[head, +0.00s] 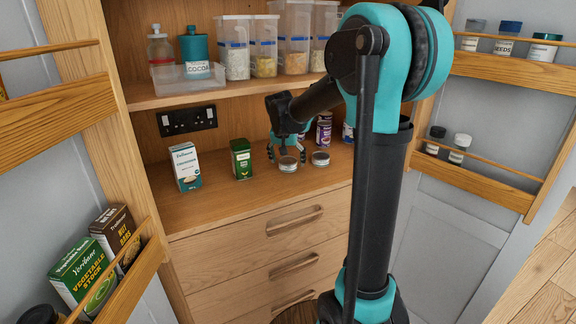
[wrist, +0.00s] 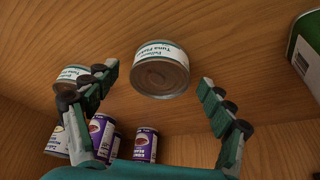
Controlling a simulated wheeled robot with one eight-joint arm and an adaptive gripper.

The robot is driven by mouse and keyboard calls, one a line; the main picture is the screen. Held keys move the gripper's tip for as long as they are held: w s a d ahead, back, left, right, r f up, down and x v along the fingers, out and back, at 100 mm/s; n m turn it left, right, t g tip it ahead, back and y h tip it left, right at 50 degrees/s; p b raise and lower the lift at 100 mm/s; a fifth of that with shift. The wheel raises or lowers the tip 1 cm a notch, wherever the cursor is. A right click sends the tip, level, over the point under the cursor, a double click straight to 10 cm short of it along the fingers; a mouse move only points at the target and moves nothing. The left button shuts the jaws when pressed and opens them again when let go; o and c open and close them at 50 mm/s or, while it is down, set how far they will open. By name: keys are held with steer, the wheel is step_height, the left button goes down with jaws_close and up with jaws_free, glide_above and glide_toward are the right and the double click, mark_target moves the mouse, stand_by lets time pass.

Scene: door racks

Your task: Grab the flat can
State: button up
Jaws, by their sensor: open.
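Two flat tuna cans stand on the wooden counter. The nearer flat can (head: 288,164) is below my gripper (head: 287,155) in the head view. In the wrist view this flat can (wrist: 162,74) appears between and slightly beyond the open fingers of my gripper (wrist: 158,80), with a clear gap on each side. The second flat can (head: 320,158) stands just to its right in the head view. In the wrist view the second can (wrist: 71,73) is partly behind the left finger. My gripper is open and holds nothing.
A shelf (head: 240,88) with jars overhangs the counter. Bare counter (head: 215,190) lies in front.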

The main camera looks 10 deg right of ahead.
steer(key=shift+c, duration=0.6)
steer(key=c, duration=1.2)
steer(key=shift+o, duration=0.2)
steer(key=shift+r, duration=0.15)
